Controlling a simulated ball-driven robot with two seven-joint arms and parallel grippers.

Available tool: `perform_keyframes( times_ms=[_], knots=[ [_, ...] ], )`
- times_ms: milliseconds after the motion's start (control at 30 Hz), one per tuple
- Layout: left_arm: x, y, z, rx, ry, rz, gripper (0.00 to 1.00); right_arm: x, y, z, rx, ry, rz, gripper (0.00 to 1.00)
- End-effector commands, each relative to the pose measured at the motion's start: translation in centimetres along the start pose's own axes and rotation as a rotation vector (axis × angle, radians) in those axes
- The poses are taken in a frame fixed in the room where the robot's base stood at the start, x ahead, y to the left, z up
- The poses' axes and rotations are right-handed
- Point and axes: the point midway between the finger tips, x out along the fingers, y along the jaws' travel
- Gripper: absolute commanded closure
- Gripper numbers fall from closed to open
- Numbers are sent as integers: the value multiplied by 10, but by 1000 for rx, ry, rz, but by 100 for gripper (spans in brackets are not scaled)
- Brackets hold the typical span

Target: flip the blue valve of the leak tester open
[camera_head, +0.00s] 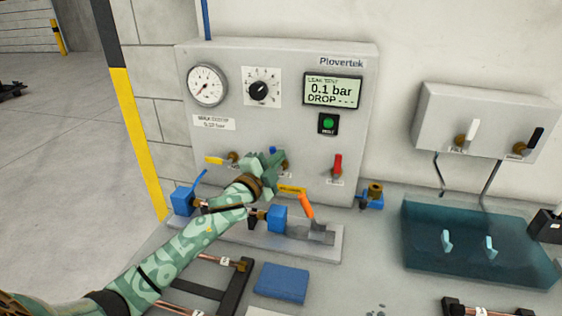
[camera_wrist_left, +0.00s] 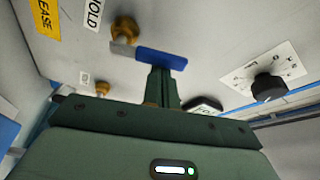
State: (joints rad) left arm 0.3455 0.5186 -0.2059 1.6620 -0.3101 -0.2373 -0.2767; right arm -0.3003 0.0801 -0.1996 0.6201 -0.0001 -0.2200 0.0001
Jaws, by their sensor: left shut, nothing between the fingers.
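The leak tester (camera_head: 290,125) is a grey box on the back wall with a gauge, a knob and a display reading 0.1 bar. Its blue valve (camera_head: 272,150) is mostly hidden by my left gripper in the head view. In the left wrist view the blue valve handle (camera_wrist_left: 161,58) shows as a flat bar on a brass body (camera_wrist_left: 125,29). My left gripper (camera_head: 268,162) is shut and empty at the panel. Its fingertips (camera_wrist_left: 162,72) are right at the handle; I cannot tell whether they touch it. My right gripper is not in view.
A yellow valve (camera_head: 214,160) and a red valve (camera_head: 338,164) flank the blue one. Below stands a fixture with blue blocks (camera_head: 277,218) and an orange-handled clamp (camera_head: 307,207). A water tank (camera_head: 420,265) is at right. A blue pad (camera_head: 281,283) lies in front.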

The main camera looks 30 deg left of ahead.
Motion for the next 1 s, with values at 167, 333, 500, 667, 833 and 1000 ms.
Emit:
perform_keyframes(
  times_ms=[167,333,500,667,833,1000],
  knots=[
    [-3,0,9,-160,-3,-54,100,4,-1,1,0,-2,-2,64],
    [-6,-2,15,-299,-2,-102,100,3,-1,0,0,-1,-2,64],
    [-8,-3,21,-315,-1,-109,100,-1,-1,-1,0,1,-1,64],
    [-9,-2,25,-314,-1,-109,100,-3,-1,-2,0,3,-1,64],
    [-10,-1,28,-312,-1,-108,100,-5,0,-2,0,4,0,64],
    [-10,0,29,-312,-1,-108,100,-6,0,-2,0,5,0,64]
  ],
)
